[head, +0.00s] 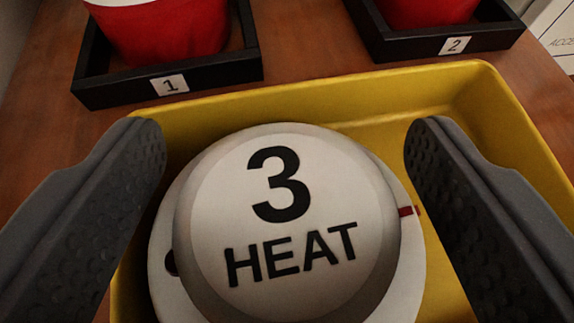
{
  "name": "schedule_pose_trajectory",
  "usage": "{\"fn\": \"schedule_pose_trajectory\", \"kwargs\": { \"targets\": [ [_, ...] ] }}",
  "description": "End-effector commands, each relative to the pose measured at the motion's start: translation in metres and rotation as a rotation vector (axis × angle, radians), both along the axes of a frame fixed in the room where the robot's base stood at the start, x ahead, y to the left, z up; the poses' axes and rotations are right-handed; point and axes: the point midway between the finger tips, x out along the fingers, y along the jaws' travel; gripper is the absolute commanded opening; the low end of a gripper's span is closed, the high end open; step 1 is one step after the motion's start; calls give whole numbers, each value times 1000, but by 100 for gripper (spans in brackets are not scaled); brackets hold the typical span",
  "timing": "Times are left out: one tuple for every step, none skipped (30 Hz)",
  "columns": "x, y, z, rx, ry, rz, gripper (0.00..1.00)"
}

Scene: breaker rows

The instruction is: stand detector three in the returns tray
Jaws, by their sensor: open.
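Detector three (290,215), a round white dome marked "3 HEAT", sits upright on its wider base inside a yellow tray (455,90). A short red mark shows on the right side of its base. My gripper (285,145) is open, with one dark grey finger on each side of the detector and visible space between each finger and the dome. The lower edge of the detector and the near part of the tray are out of the picture.
Behind the yellow tray, a black holder labelled 1 (90,95) and another labelled 2 (395,45) each hold a red object. They stand on a brown wooden surface (310,50).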

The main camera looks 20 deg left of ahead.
Motion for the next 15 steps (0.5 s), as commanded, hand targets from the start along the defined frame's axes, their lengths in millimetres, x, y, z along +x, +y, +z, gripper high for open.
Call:
{"fn": "schedule_pose_trajectory", "kwargs": {
  "targets": [
    [-7,-1,5,-2,-1,3,71],
    [-10,-3,7,-1,0,2,71],
    [-16,-5,10,-2,1,1,71],
    [-20,-7,12,-3,1,0,71],
    [-24,-8,14,-2,-1,1,71],
    [-29,-9,17,0,-1,2,71],
    [-33,-11,19,0,-1,2,71],
    [-38,-12,21,-1,-1,3,71],
    [-43,-15,22,-3,1,2,71],
    [-47,-17,25,-3,1,2,71],
    [-51,-18,27,-2,1,2,71],
    [-57,-19,30,0,1,1,71],
    [-60,-21,32,0,1,2,71],
    [-64,-23,34,-1,1,1,71],
    [-69,-24,36,-1,1,3,71]
  ]
}}
